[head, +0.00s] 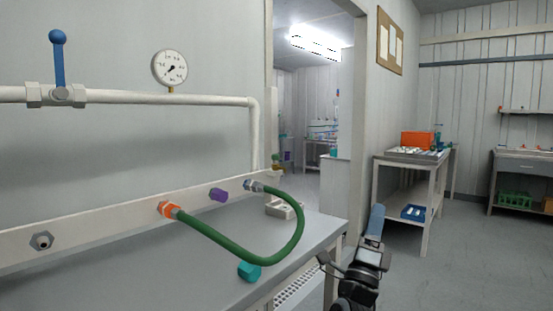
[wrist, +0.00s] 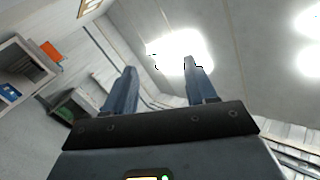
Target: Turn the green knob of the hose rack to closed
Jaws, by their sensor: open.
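The hose rack is a pale rail (head: 100,225) along the wall at left in the head view. A green hose (head: 240,254) loops from an orange fitting to a grey fitting on it. A purple knob-like part (head: 217,194) sits between them. No other green knob is clearly visible. My gripper (head: 375,222) is right of the bench, pointing up, well apart from the rack. In the wrist view its two blue fingers (wrist: 160,78) are apart with nothing between them.
The grey bench (head: 215,275) under the rail holds a pale box (head: 284,207). A pipe with a blue lever (head: 58,60) and a gauge (head: 170,68) runs above. A side table (head: 425,178) stands at right. Open floor lies around it.

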